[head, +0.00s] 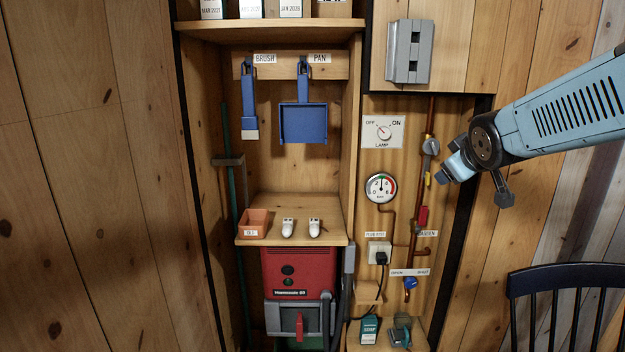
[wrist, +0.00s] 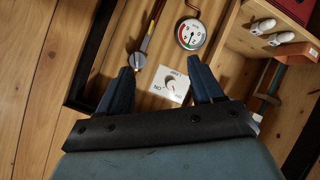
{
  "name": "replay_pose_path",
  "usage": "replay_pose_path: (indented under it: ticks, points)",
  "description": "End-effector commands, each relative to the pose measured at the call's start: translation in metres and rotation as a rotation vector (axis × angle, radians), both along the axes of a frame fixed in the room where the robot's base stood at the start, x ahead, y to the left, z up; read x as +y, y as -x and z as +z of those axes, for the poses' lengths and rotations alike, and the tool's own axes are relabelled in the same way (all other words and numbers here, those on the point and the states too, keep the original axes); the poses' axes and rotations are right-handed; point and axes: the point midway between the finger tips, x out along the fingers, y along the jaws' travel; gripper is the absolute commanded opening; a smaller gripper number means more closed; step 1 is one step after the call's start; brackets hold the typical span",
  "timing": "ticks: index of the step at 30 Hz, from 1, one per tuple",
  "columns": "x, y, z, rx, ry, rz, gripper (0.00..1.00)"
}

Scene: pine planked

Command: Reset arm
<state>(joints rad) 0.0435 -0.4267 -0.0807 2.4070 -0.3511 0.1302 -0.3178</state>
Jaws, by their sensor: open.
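My gripper (head: 455,163) is at the right in the head view, at the end of my light blue arm, in front of the copper pipe area. In the wrist view my gripper (wrist: 161,75) shows two dark blue fingers spread apart with nothing between them. The lamp switch plate (wrist: 171,86) appears beyond the fingers, between them. The same lamp switch plate (head: 383,132) is left of my gripper in the head view. The gripper's far side is hidden in the head view.
A pressure gauge (head: 381,188) and copper pipe with a grey valve (head: 431,147) are near my gripper. A grey box (head: 409,51) hangs above. Brush (head: 249,100) and dustpan (head: 303,122) hang in the cupboard. A dark chair (head: 562,285) stands lower right.

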Motion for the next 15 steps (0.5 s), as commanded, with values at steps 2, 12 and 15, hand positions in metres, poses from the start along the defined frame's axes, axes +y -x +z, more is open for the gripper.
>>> replay_pose_path:
  ticks: [2,12,15]
  points:
    - [0.008,0.031,-0.006,0.065,-0.086,-0.061,0.66]
    - [0.052,0.158,-0.042,0.384,-0.416,-0.282,0.66]
    - [0.061,0.181,-0.049,0.444,-0.463,-0.314,0.66]
